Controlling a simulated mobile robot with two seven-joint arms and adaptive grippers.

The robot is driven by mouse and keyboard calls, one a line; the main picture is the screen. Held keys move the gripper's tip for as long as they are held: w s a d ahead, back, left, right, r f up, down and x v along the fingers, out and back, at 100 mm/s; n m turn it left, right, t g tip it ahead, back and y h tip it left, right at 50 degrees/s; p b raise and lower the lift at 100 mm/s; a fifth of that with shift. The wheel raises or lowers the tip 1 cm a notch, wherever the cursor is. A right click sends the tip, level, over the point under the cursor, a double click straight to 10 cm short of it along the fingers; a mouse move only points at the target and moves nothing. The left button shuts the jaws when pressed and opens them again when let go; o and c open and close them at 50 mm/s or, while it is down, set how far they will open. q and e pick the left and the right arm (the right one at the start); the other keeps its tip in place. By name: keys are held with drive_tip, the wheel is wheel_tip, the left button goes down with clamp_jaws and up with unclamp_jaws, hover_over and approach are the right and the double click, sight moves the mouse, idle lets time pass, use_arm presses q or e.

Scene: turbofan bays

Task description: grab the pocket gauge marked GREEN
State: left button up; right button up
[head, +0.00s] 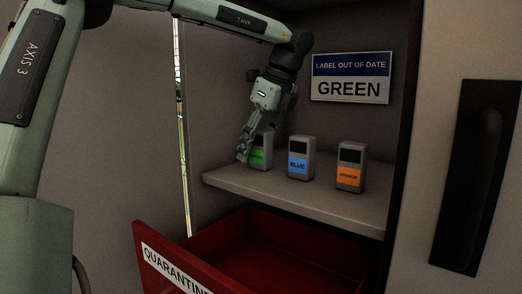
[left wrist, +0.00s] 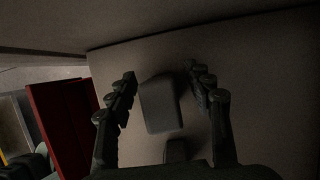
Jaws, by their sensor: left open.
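The gauge with the green label (head: 260,157) stands upright at the left of a grey shelf (head: 300,194). My left gripper (head: 246,146) is open at its left side and partly covers it and its lettering. In the left wrist view, my open left fingers (left wrist: 160,72) are on either side of a dark box-shaped gauge (left wrist: 160,105), apparently the green one, with gaps at both sides. The blue gauge marked BLUE (head: 298,160) and the orange gauge marked ORANGE (head: 350,168) stand to its right. My right gripper is not in view.
A sign (head: 350,78) on the back wall reads LABEL OUT OF DATE, GREEN. Below the shelf, a red drawer (head: 180,262) marked QUARANTINE stands open and looks empty. A door with a dark handle (head: 478,175) is at right.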

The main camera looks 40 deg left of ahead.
use_arm(q)
clamp_jaws()
drive_tip(key=shift+r, duration=0.2)
